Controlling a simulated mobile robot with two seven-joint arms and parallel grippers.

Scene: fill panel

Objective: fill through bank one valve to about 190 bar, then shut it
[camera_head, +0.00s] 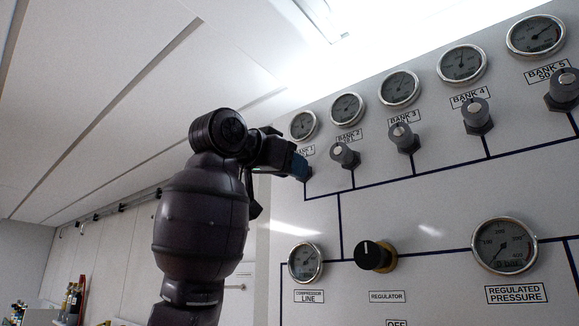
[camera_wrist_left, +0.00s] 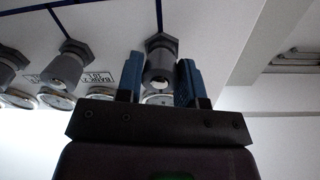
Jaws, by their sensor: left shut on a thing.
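My left gripper (camera_head: 298,166) reaches the bank 1 valve at the left end of the valve row and mostly hides it in the head view. In the left wrist view, its blue fingers (camera_wrist_left: 160,82) stand on both sides of the grey bank 1 valve knob (camera_wrist_left: 161,66) and are shut on it. The bank 1 gauge (camera_head: 303,125) is above the gripper; its reading is too small to tell. The regulated pressure gauge (camera_head: 503,246) is at lower right, its needle toward the lower left. My right gripper is not in view.
The valves for bank 2 (camera_head: 345,155), bank 3 (camera_head: 403,137), bank 4 (camera_head: 477,115) and bank 5 (camera_head: 563,90) run to the right, each below a gauge. A black regulator knob (camera_head: 375,255) and compressor line gauge (camera_head: 305,262) are lower. Bottles (camera_head: 71,303) stand far left.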

